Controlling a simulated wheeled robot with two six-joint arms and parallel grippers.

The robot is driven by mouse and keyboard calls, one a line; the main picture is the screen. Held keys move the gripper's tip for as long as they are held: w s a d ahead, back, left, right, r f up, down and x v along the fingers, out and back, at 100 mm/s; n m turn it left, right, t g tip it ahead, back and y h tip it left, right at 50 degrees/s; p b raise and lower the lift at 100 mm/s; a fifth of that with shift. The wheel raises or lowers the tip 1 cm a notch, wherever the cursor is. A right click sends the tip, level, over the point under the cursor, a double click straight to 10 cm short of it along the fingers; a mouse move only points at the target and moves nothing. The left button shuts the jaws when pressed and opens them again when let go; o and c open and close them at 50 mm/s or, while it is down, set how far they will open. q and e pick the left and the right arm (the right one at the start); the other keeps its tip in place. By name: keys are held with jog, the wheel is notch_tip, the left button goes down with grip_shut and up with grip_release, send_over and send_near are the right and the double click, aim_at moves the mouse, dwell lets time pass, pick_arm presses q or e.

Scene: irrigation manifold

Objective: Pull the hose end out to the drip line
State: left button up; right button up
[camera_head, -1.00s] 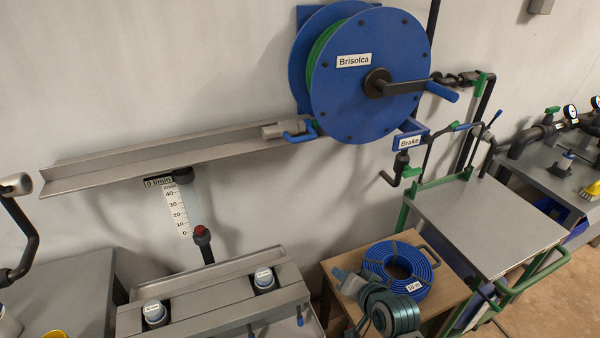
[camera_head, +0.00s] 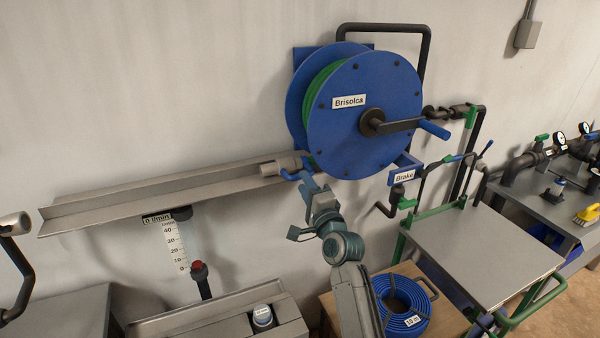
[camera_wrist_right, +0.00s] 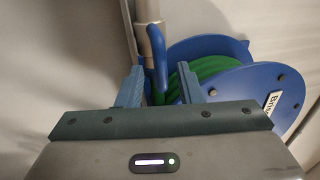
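The hose end is a grey cylinder (camera_head: 280,166) with a blue lever handle (camera_head: 295,175), at the right end of the grey trough, against the hose reel (camera_head: 366,115) with its green hose. My right gripper (camera_head: 310,184) is just below and right of the hose end. In the right wrist view its two fingers (camera_wrist_right: 161,88) are open, with the blue handle (camera_wrist_right: 160,62) between them and the grey cylinder (camera_wrist_right: 149,14) beyond. I cannot tell whether the fingers touch it. A grey fitting on a black pipe (camera_head: 24,262) stands at the far left. My left gripper is not in view.
The sloping grey trough (camera_head: 150,200) runs left from the reel. A flow gauge (camera_head: 175,245) hangs below it. The reel's crank (camera_head: 400,125) and the Brake lever (camera_head: 405,178) are to the right. A blue hose coil (camera_head: 402,300) lies on a wooden table below.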

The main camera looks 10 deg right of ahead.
aim_at(296, 169)
jog(key=shift+p+x, duration=0.3)
jog(key=shift+x, duration=1.65)
grip_shut()
